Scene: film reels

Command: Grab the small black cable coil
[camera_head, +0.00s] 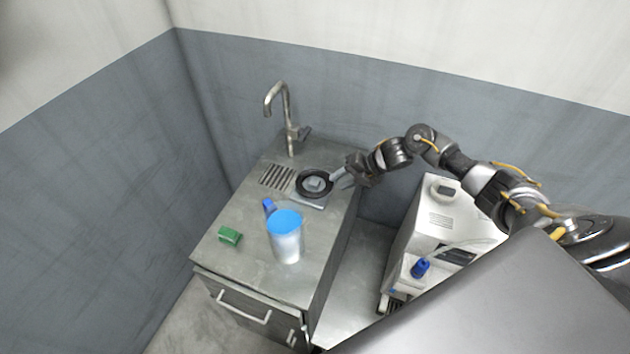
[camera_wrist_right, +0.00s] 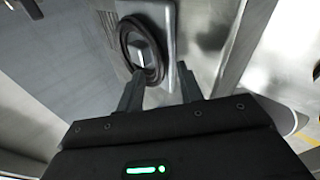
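The small black cable coil (camera_head: 301,187) is a dark ring lying on a small pale metal plate (camera_head: 311,204) on the steel counter. A grey block sits in its middle. In the right wrist view the coil (camera_wrist_right: 157,64) lies ahead of the fingers, on the plate (camera_wrist_right: 178,30). My right gripper (camera_head: 340,178) is at the coil's right side. My left gripper is not in view.
On the counter (camera_head: 245,265) stand a clear container with a blue lid (camera_head: 285,245), a small blue object (camera_head: 269,206) and a green sponge-like block (camera_head: 230,236). A tap (camera_head: 288,120) rises behind the coil. A pale machine (camera_head: 433,212) stands right of the counter.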

